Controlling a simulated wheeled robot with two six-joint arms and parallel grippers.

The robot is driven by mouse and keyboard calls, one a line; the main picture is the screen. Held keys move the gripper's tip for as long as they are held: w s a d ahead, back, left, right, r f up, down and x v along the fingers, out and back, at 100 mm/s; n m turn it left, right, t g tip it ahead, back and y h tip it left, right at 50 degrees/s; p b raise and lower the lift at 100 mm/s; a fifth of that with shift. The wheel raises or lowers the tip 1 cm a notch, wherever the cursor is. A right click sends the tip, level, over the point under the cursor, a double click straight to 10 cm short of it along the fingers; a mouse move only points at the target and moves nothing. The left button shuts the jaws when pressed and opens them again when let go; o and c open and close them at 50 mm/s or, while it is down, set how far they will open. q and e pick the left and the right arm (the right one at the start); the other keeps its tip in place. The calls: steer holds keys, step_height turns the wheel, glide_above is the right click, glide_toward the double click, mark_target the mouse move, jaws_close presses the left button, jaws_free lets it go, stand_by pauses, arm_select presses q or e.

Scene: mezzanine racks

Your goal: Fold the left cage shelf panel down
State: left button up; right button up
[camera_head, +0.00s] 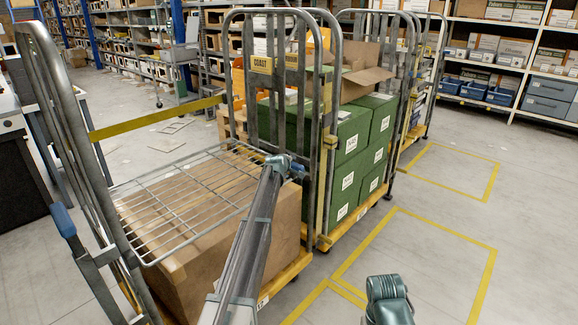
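The left cage (70,110) has tall grey tube sides and stands at the left. Its wire shelf panel (185,190) lies out roughly flat across the cage, above a large brown cardboard box (240,240). Whether the panel touches the box or its supports cannot be told. My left gripper (287,166) is at the panel's right end, in front of the cage's right-hand tubes. Its fingers are too small and overlapped to show a grip or an opening. My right gripper (390,300) is low at the bottom edge, apart from the cage; its fingers are not clear.
A yellow strap (155,120) crosses behind the panel. A second cage (330,120) with green boxes (350,135) stands close behind on the right, with another cage (425,75) beyond. Floor with yellow markings (440,235) is clear on the right. Shelving racks (510,50) line the back.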

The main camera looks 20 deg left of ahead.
arm_select(q)
steer(key=p+v, duration=0.6)
steer(key=v, duration=0.7)
steer(key=shift+s+r, duration=0.2)
steer(key=shift+s, duration=0.1)
steer(key=shift+d, duration=0.1)
